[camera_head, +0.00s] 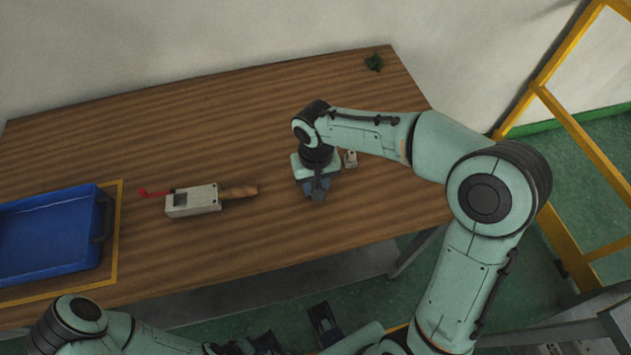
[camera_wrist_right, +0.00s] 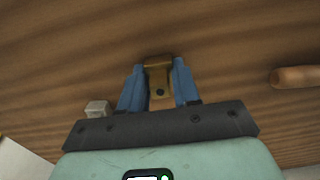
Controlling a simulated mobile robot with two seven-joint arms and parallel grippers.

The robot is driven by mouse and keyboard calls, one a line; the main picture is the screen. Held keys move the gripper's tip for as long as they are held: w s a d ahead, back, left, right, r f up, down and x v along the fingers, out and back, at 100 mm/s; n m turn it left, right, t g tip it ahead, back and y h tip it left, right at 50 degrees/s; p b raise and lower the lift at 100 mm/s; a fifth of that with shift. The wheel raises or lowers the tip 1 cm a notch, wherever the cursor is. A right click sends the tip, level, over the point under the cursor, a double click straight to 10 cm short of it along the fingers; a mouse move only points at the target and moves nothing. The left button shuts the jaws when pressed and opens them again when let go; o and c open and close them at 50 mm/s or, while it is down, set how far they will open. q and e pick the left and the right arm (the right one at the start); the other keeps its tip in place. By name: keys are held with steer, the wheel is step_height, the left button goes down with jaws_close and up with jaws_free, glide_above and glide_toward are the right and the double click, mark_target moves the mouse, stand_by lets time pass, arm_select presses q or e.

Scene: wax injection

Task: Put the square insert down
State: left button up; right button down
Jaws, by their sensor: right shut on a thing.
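My right gripper (camera_head: 317,193) points down close over the table top, right of the middle. In the right wrist view its blue fingers (camera_wrist_right: 158,90) are shut on a small brass-coloured piece with a dark hole, the square insert (camera_wrist_right: 159,71). The insert is at or just above the wood; I cannot tell whether it touches. In the head view the gripper hides it.
A small grey block (camera_head: 350,158) stands close beside my right gripper. A grey box-shaped tool (camera_head: 193,201) with a red lever and wooden handle (camera_head: 239,191) lies to the left. A blue tray (camera_head: 48,237) is at the far left. A green piece (camera_head: 374,62) lies at the back edge.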

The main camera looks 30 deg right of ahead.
steer(key=shift+f, duration=0.15)
steer(key=c, duration=0.8)
jaws_free()
steer(key=shift+r, duration=0.45)
step_height(320, 180, up, 12)
steer(key=p, duration=0.2)
steer(key=shift+f, duration=0.25)
